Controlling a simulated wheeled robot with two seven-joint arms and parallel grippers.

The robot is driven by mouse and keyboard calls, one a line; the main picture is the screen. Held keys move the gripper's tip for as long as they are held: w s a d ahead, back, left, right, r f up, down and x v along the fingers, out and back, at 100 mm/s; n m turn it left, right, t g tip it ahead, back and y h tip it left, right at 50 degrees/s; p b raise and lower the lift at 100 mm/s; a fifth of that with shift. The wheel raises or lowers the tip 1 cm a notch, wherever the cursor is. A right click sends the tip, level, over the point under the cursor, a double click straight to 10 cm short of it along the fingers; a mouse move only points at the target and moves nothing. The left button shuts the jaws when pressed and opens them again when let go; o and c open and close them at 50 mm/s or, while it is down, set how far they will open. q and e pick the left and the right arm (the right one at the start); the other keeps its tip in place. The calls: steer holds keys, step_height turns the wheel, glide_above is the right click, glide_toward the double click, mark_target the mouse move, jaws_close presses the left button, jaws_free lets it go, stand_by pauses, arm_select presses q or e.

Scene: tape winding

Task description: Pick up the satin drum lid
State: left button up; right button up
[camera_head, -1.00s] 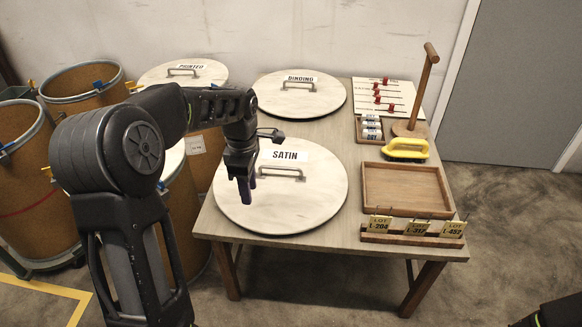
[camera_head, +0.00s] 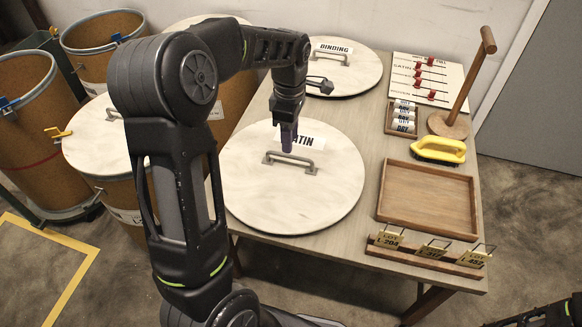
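The satin drum lid (camera_head: 315,199) is a round pale disc lying flat on the wooden table, with a metal bar handle (camera_head: 284,160) and a label reading SATIN, partly covered by my gripper. My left gripper (camera_head: 287,149) points down over the lid, just behind the handle in the picture. Its fingers overlap the label, and I cannot tell whether they touch the handle. Its fingers show as one dark shape, so its opening is unclear. Of my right arm only a dark part shows at the bottom right corner; its gripper cannot be made out.
The binding lid (camera_head: 352,76) lies behind on the table. To the right are an empty wooden tray (camera_head: 428,198), a yellow brush (camera_head: 438,150), a lot-tag rack (camera_head: 424,254), a wooden stand (camera_head: 449,124) and a peg board (camera_head: 428,80). Open drums (camera_head: 28,140) stand at the left.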

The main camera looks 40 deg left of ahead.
mark_target(290, 157)
arm_select(q)
steer(key=shift+f, duration=1.2)
step_height(290, 157, down, 5)
steer(key=shift+r+b, duration=0.1)
steer(key=shift+b, duration=1.15)
steer(key=shift+f, duration=0.2)
steer(key=shift+f, duration=0.25)
jaws_close()
stand_by(0.5)
